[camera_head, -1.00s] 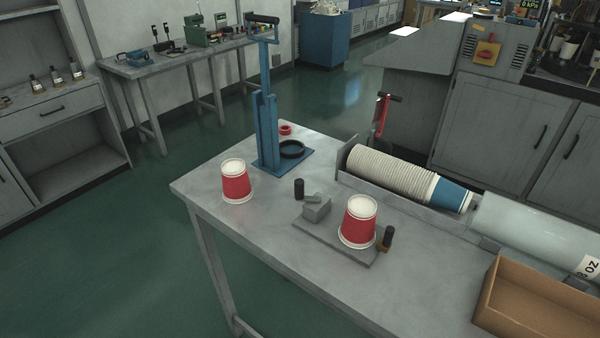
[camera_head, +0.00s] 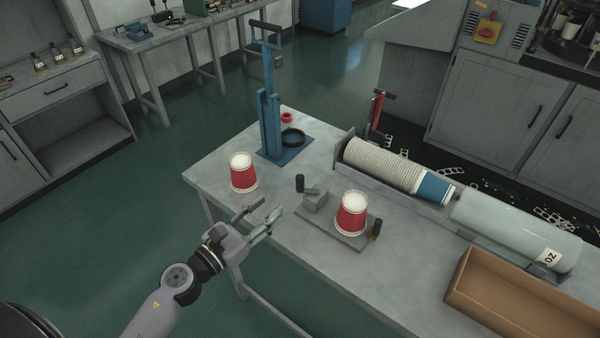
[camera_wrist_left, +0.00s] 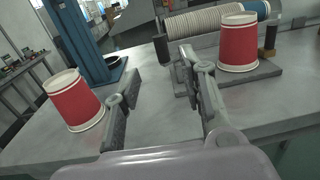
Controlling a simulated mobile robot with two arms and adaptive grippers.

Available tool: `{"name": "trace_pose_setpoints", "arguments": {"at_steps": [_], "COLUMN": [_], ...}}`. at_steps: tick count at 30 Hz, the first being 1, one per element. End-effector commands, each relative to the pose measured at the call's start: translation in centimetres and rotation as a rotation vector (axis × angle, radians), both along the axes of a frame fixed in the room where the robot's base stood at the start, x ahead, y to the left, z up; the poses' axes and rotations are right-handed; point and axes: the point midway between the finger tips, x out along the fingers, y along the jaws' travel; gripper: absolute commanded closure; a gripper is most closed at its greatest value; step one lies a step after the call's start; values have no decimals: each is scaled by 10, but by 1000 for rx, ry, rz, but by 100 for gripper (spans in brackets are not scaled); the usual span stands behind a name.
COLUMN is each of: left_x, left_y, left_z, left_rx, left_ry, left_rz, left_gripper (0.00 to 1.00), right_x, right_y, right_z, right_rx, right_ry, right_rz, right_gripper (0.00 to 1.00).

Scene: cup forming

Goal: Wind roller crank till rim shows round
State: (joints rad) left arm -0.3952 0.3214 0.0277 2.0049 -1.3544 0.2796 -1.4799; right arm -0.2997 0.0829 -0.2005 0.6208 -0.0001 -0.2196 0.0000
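A grey roller fixture (camera_head: 330,232) lies on the table. It has a grey block (camera_head: 315,200), a black upright knob (camera_head: 299,183) at its left and another dark knob (camera_head: 376,229) at its right; I cannot tell which is the crank. A red cup with white bands (camera_head: 351,214) stands on the fixture, also in the left wrist view (camera_wrist_left: 238,44). A second red cup (camera_head: 243,173) stands on the table to the left, also in the left wrist view (camera_wrist_left: 74,100). My left gripper (camera_head: 264,216) is open and empty at the table's front edge, fingers toward the fixture. My right gripper is out of view.
A blue press stand (camera_head: 271,125) is behind the left cup. A row of nested cups (camera_head: 383,165) with a blue end lies in a trough, beside a clear tube (camera_head: 500,228). A brown box (camera_head: 520,300) is at the right.

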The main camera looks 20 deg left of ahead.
Motion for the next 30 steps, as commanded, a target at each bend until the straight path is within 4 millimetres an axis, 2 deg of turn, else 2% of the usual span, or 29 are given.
{"name": "trace_pose_setpoints", "arguments": {"at_steps": [1, 5, 9, 15, 21, 30], "left_x": [12, 39, 67, 98, 113, 115], "left_y": [-5, -16, -28, -40, -46, -47], "left_z": [7, 6, 5, 2, 1, 0], "left_rx": [-2, -3, -5, -4, -3, -2], "left_ry": [-2, -2, -1, -1, 0, 0], "left_rz": [-1, 0, 0, 1, 1, 0], "left_gripper": [62, 62, 62, 62, 62, 62], "right_x": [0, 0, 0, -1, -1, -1], "right_y": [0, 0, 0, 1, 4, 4], "right_z": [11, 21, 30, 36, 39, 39], "right_rx": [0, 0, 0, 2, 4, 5], "right_ry": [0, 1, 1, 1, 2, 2], "right_rz": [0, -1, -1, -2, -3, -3], "right_gripper": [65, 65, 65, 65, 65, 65]}}
